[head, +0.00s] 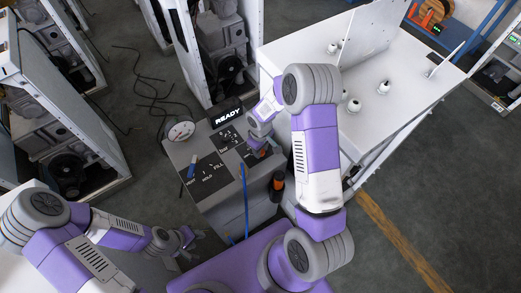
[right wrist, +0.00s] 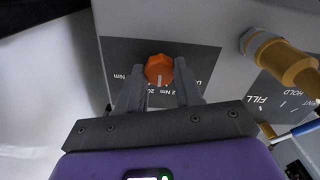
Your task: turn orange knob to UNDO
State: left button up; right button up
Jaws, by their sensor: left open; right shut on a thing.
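The orange knob (right wrist: 159,67) sits on a dark label panel of the grey dispenser box in the right wrist view. A light mark on it points down the picture, toward partly hidden "20" and "2 Nm" lettering. A label starting with "U" to its right is mostly covered. My right gripper (right wrist: 160,80) has its fingers on both sides of the knob and is shut on it. In the head view my right gripper (head: 257,143) is at the panel's right part and hides most of the knob. My left gripper (head: 186,244) is open and empty, in front of the box.
A "READY" display (head: 228,114) stands at the back of the box. A brass fitting (right wrist: 285,60) and a HOLD/FILL panel (head: 208,178) lie beside the knob. A white bench (head: 390,125) is at right; cables (head: 147,85) lie on the floor at left.

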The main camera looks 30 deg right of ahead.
jog(key=n, duration=0.2)
jog(key=shift+n, duration=0.4)
jog(key=n, duration=0.2)
jog(key=shift+n+b, duration=0.35)
jog(key=shift+n, duration=0.05)
jog(key=n, duration=0.5)
jog(key=shift+n+p, duration=0.3)
jog(key=shift+n, duration=0.1)
jog(key=shift+w+n, duration=0.1)
jog(key=shift+n, duration=0.2)
jog(key=o, duration=1)
jog(key=shift+o, duration=0.2)
notch_tip(320, 180, up, 8)
jog(key=shift+f+p, duration=0.2)
jog(key=shift+p, duration=0.15)
